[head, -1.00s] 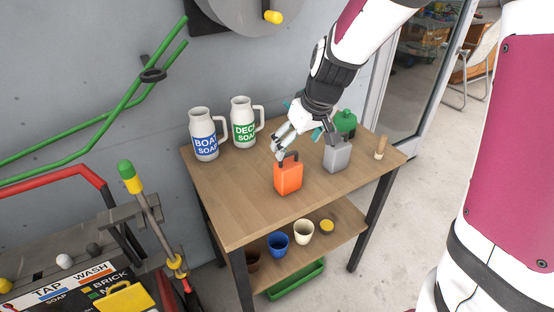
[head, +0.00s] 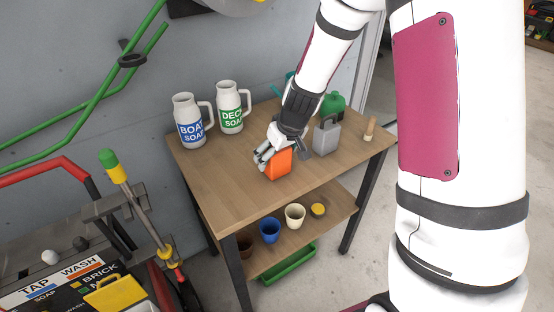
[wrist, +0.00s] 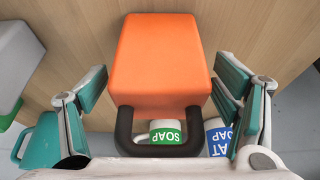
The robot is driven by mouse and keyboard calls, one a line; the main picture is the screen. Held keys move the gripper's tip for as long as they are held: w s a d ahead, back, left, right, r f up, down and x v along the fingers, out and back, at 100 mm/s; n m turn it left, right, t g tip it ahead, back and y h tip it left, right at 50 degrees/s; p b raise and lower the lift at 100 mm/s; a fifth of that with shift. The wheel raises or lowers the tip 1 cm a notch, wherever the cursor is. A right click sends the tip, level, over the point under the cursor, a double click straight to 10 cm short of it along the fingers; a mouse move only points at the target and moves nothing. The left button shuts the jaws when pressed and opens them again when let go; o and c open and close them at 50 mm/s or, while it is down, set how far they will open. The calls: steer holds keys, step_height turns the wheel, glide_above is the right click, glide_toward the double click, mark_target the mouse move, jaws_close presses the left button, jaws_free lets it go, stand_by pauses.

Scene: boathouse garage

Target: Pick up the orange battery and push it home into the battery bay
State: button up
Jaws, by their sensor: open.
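The orange battery (head: 279,166) stands upright on the wooden table, and its body fills the middle of the wrist view (wrist: 158,62). Its black loop handle (wrist: 158,149) points toward my palm. My gripper (head: 281,151) is down at the battery, hiding its top in the head view. In the wrist view my gripper (wrist: 158,95) is open, with one teal-padded finger on each side of the battery. Gaps show between both fingers and its sides. I cannot make out a battery bay in either view.
A grey battery-shaped block (head: 326,138) stands right of my gripper, with a green container (head: 333,103) behind it. Boat soap (head: 189,122) and deck soap (head: 230,108) jugs stand at the back left. A wooden peg (head: 369,130) stands at the right. The table's front left is clear.

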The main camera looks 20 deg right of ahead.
steer(key=shift+f, duration=0.1)
steer(key=c, duration=1.8)
steer(key=shift+w, duration=0.1)
steer(key=shift+c, duration=0.7)
steer(key=shift+r, duration=0.2)
steer(key=shift+r, duration=0.3)
step_height(320, 180, up, 3)
steer(key=s, duration=1.3)
steer(key=shift+s+r, duration=0.4)
steer(key=shift+r, duration=0.05)
